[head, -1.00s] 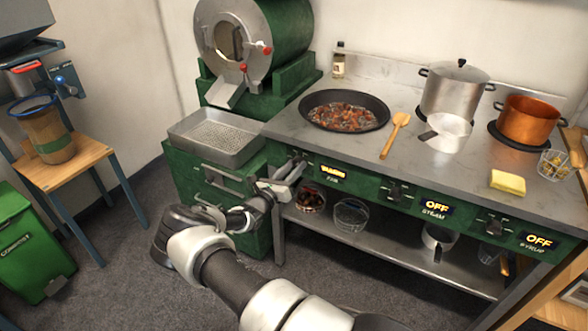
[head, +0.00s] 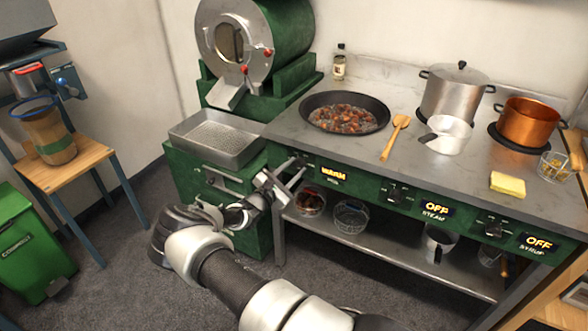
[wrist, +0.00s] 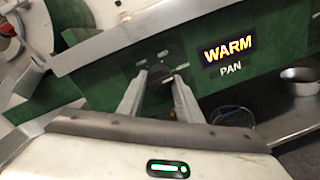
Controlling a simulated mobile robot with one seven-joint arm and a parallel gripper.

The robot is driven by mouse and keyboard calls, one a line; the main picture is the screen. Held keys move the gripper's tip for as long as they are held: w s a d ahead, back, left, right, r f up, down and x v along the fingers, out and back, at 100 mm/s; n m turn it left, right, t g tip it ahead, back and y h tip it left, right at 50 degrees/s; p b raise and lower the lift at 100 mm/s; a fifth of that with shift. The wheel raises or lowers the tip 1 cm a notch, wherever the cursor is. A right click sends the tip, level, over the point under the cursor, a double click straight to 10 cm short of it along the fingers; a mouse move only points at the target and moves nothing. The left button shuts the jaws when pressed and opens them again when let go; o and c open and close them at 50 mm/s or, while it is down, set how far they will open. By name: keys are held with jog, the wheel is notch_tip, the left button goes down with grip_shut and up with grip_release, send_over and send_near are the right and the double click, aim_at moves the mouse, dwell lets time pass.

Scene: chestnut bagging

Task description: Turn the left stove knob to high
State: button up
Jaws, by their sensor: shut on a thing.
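The left stove knob (wrist: 159,76) is a dark knob on the green front panel, with small marks around it. My gripper (wrist: 158,84) is shut on this knob, one finger on each side, in the wrist view. In the head view my gripper (head: 297,168) reaches the panel at the stove's left end, and the fingers hide most of the knob. The display (wrist: 228,50) right of the knob reads WARM, with PAN beneath it. It also shows in the head view (head: 334,174).
A black pan of chestnuts (head: 345,113) sits on the stove's left. The middle knob (head: 397,194) and right knob (head: 494,229) have displays reading OFF. A lower shelf (head: 375,242) with bowls lies below the panel. A perforated metal tray (head: 215,136) stands left.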

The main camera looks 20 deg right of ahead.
jog(key=shift+m, duration=0.5)
jog(key=shift+r, duration=0.1)
jog(key=o, duration=1)
jog(key=shift+o, duration=0.2)
jog(key=shift+a, duration=0.1)
jog(key=p+v, duration=0.2)
jog(key=v, duration=1.5)
jog(key=shift+a, duration=0.1)
